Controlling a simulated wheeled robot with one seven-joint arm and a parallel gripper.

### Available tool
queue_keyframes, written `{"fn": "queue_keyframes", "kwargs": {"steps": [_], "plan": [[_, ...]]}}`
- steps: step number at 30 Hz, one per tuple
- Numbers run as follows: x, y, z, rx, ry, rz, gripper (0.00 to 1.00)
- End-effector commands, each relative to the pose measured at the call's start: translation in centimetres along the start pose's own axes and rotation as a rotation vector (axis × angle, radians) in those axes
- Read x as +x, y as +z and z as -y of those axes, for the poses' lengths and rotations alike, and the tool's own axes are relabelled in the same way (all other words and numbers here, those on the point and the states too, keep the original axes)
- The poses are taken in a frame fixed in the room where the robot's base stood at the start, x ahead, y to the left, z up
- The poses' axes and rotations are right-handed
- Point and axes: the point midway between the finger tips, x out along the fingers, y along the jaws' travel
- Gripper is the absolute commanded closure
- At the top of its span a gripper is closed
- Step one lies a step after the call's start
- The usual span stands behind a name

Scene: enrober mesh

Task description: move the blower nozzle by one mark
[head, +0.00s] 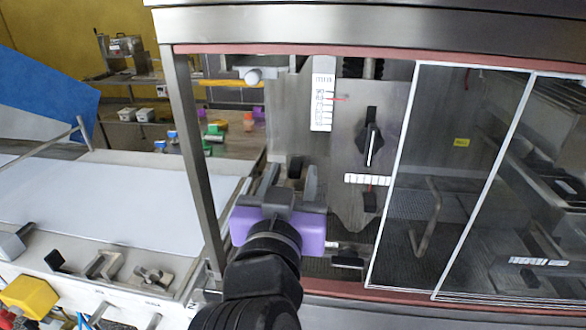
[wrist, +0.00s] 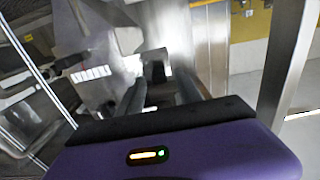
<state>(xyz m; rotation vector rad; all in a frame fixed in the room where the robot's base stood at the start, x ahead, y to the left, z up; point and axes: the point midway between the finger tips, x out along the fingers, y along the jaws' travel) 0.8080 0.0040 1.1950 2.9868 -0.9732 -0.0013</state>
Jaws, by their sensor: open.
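My gripper (head: 291,170), with a purple body, reaches through the machine's opening with its fingers apart and nothing held. A small black block-like handle (head: 296,167) shows between and beyond the fingertips. In the wrist view it (wrist: 155,70) also lies between the open fingers (wrist: 159,88); I cannot tell whether they touch it. A vertical white scale (head: 321,105) with a red pointer (head: 338,98) stands above. I cannot tell for sure which part is the blower nozzle.
A black knob with a white line (head: 370,142) and a smaller black handle (head: 369,202) are right of my gripper. White-edged clear panels (head: 455,180) cover the right side. A steel post (head: 194,150) stands at the left. A pale belt (head: 110,200) runs outside.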

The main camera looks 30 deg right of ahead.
Motion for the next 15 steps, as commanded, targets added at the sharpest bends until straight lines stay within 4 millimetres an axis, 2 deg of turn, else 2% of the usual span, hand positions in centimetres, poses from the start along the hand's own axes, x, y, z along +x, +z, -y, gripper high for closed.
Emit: {"fn": "queue_keyframes", "kwargs": {"steps": [4, 12, 15], "plan": [[0.92, -0.05, 0.00, 0.000, -0.001, -0.001, 0.58], [1.08, 0.02, 0.02, 0.001, -0.002, -0.001, 0.58], [1.07, 0.01, 0.02, 0.001, -0.002, -0.001, 0.76]]}}
